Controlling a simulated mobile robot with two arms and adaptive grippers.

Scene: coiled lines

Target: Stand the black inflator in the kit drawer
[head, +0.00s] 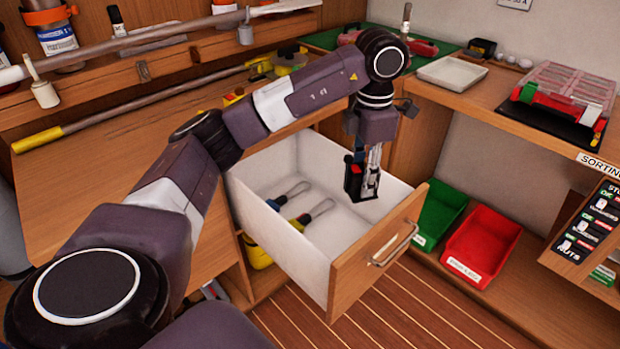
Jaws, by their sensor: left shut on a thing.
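The kit drawer (315,259) is pulled open below the wooden bench, with white inner walls and a wooden front. My left gripper (368,180) points down over the drawer's far right part and is shut on the black inflator (353,186). The inflator is black with a red patch near its top and is held upright. Its lower end shows against the drawer's inside; I cannot tell whether it touches the floor. Two tools with wire loops, one with a blue handle (277,202) and one with a yellow handle (299,222), lie on the drawer floor. My right gripper is not in view.
A green bin (441,212) and a red bin (482,246) sit right of the drawer. A white tray (452,73) and a clear-lidded case (570,85) are on the right counter. A yellow-ended pole (130,108) lies along the left bench. The drawer's near part has free floor.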

